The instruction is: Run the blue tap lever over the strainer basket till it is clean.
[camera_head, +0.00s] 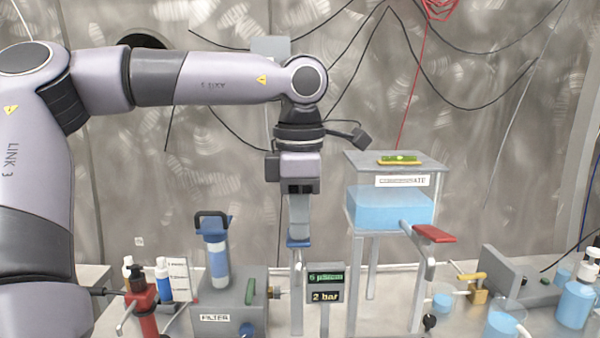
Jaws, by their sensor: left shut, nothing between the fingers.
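My left gripper (299,236) points straight down near the middle of the view. Its fingers are shut with nothing between them. The blue tap lever (298,243) lies right at the fingertips, on top of a grey upright post (297,285). I cannot tell whether the fingertips touch it or are just above or in front of it. I cannot make out a strainer basket, nor any water running from the tap. My right gripper is not in view.
A filter housing with a blue cylinder (216,258) stands left of the post. A small display (325,284) is close on the right. A raised tank (390,208) of blue liquid has a red lever (434,233). A brass padlock (478,290) and beakers (503,323) stand at right.

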